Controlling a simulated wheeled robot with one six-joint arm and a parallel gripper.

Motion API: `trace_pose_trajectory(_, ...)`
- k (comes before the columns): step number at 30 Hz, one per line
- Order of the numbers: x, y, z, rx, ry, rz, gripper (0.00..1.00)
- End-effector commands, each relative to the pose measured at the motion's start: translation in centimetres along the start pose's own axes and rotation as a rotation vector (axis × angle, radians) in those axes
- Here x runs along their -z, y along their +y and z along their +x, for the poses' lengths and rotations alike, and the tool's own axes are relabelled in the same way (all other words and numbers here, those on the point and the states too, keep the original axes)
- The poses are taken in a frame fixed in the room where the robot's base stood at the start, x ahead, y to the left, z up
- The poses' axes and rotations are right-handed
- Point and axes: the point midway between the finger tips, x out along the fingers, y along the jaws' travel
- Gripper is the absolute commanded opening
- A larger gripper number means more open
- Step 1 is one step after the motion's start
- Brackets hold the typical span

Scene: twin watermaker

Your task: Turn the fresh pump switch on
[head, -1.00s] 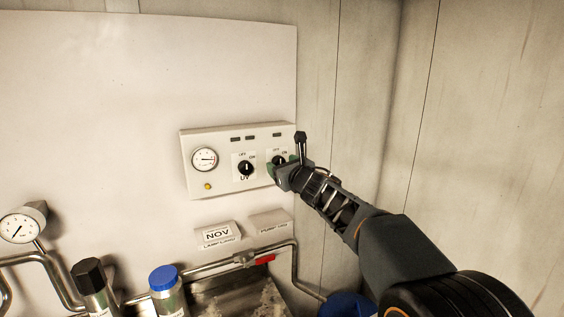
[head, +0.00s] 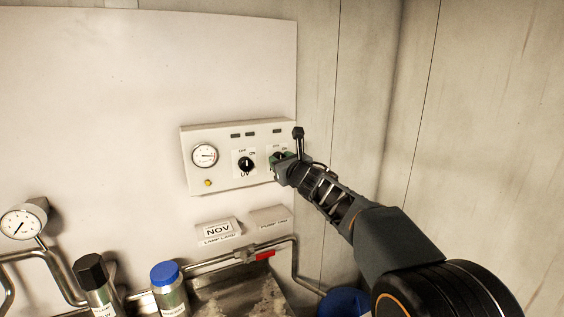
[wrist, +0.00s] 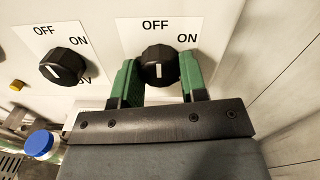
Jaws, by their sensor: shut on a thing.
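The control panel (head: 222,178) on the wall has two black rotary switches. The right switch (wrist: 160,62), with its lower label hidden by my gripper, has OFF above it and ON at upper right. Its white mark looks near upright, in line with OFF. My gripper (wrist: 157,75) has its green fingers on either side of this knob, shut on it.
A gauge (head: 205,156) and a yellow button (head: 207,183) are on the panel's left. Below are pipes with a red-handled valve (head: 264,255), a blue-capped bottle (head: 168,290) and a black-capped bottle (head: 96,285). A wall corner is close on the right.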

Motion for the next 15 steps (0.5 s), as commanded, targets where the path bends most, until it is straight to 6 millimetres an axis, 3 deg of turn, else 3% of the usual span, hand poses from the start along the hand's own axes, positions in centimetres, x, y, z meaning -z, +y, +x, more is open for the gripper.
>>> trace_pose_trajectory(8, 0.05, 0.02, 0.00, 0.000, -0.001, 0.035, 0.16)
trace_pose_trajectory(15, 0.16, 0.04, 0.00, 0.001, -0.006, 0.183, 0.16)
